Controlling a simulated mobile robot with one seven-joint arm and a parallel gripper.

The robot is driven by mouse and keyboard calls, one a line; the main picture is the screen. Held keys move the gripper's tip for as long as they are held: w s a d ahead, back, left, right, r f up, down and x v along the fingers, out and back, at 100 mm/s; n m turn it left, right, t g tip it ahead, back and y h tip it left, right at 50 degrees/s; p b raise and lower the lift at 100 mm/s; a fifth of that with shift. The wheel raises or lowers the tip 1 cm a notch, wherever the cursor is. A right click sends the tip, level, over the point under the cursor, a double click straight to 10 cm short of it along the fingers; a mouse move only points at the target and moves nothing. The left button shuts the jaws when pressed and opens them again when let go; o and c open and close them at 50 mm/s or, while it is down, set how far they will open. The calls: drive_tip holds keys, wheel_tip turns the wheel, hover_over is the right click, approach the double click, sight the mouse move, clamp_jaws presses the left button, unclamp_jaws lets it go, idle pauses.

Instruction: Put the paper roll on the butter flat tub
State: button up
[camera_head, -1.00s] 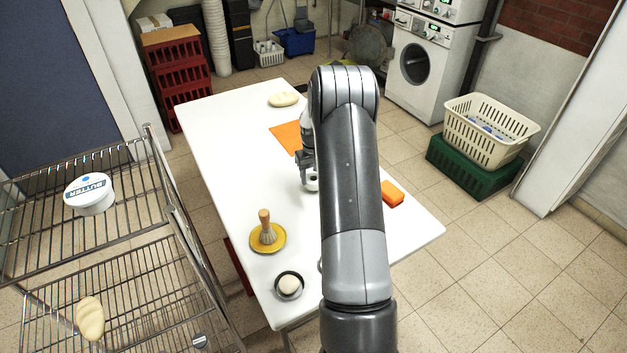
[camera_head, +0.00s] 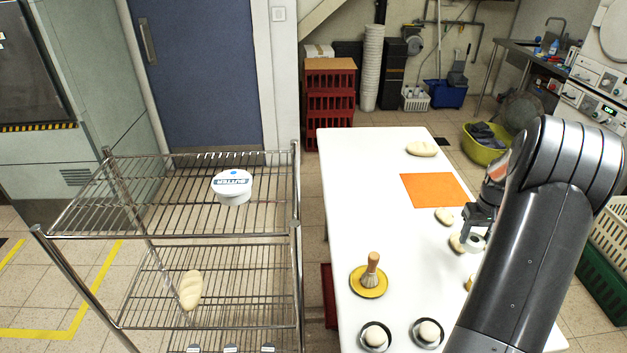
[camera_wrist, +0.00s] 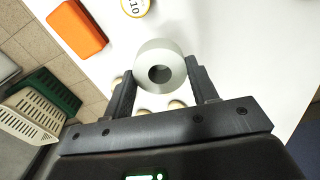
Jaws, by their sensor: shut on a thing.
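The paper roll (camera_wrist: 172,54) is white with a dark core hole, and my gripper (camera_wrist: 161,82) is shut on it. In the head view the roll (camera_head: 474,243) shows small under my gripper (camera_head: 476,232), over the right part of the white table; I cannot tell whether it touches the table. The butter flat tub (camera_head: 234,190) is a round white tub with a blue-lettered lid. It stands on the top shelf of the wire rack, at the left, well away from my gripper.
The wire rack (camera_head: 100,236) stands left of the white table (camera_head: 345,215), with a gap of floor between. A bread loaf (camera_head: 191,289) lies on its lower shelf. An orange block (camera_wrist: 76,29) lies nearby.

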drive_tip(key=w+a+r+n, duration=0.4)
drive_tip(key=a+r, duration=0.4)
drive_tip(key=a, duration=0.4)
drive_tip(key=w+a+r+n, duration=0.45)
drive_tip(key=a+r, duration=0.35)
drive_tip(key=a, duration=0.4)
drive_tip(key=s+a+r+n, duration=0.4)
drive_tip(key=a+r, duration=0.5)
drive_tip(key=a, duration=0.4)
drive_tip(key=s+a+r+n, duration=0.45)
drive_tip(key=a+r, duration=0.45)
drive_tip(key=a, duration=0.3)
hover_over(242, 188)
drive_tip(key=shift+n, duration=0.3)
drive_tip(key=f, duration=0.7)
drive_tip(key=shift+d, duration=0.2)
drive_tip(key=shift+a, duration=0.2)
drive_tip(key=shift+f, duration=2.05)
drive_tip(key=shift+f, duration=0.1)
